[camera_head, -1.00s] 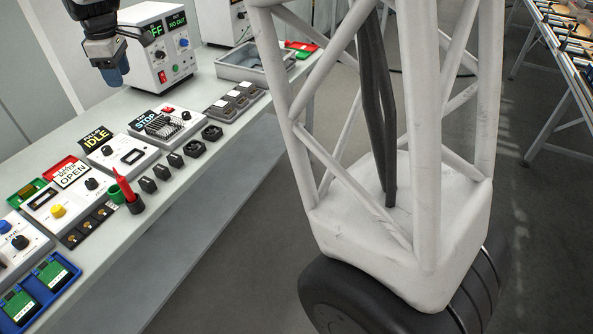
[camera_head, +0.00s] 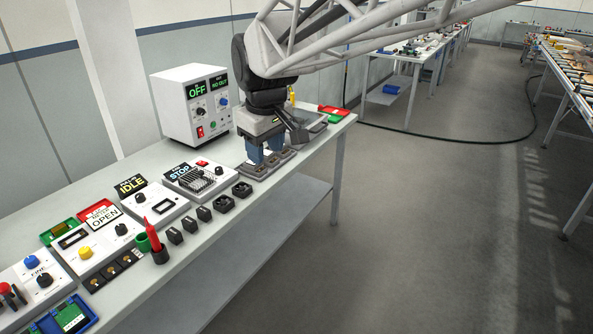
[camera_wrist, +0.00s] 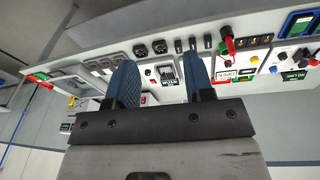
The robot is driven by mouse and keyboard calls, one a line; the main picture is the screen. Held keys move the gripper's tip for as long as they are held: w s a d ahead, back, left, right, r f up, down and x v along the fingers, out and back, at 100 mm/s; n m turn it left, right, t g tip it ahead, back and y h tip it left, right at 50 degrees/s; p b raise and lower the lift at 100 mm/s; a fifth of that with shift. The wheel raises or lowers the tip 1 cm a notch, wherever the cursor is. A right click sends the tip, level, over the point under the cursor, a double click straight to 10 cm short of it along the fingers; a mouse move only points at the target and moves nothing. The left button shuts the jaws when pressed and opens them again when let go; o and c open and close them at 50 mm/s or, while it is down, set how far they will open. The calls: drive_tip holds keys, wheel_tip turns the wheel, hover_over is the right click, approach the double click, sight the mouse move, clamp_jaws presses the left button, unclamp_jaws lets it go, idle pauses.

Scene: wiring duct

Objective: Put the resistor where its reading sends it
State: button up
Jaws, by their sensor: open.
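I cannot make out the resistor in either view. My gripper (camera_head: 264,152) is open, with its blue fingers pointing down over a grey block of compartments (camera_head: 246,172) at the bench's right part. Whether the fingers touch the block I cannot tell. The wrist view shows nothing clear between my fingers (camera_wrist: 162,80). A meter sign reading OPEN (camera_head: 104,218) stands near the left, behind a panel with a yellow knob (camera_head: 85,252). A red probe (camera_head: 152,232) stands in a dark holder beside a green cup (camera_head: 143,243).
A white power supply (camera_head: 190,104) reading OFF stands behind and left of my gripper. Signs reading IDLE (camera_head: 130,185) and STOP (camera_head: 180,171) stand on panels. Several black fixtures (camera_head: 204,213) line the front edge. Red and green trays (camera_head: 333,111) lie at the far right end.

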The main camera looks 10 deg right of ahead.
drive_tip(key=s+d+f+m, duration=0.4)
drive_tip(key=s+d, duration=0.2)
drive_tip(key=s, duration=0.5)
drive_tip(key=s+d+f+m, duration=0.3)
drive_tip(key=s+d+f, duration=0.2)
drive_tip(key=s, duration=0.6)
drive_tip(key=shift+s+d+m+t, duration=0.3)
drive_tip(key=shift+s+d+m, duration=0.1)
drive_tip(key=shift+d, duration=0.15)
drive_tip(key=shift+h, duration=0.3)
idle(0.4)
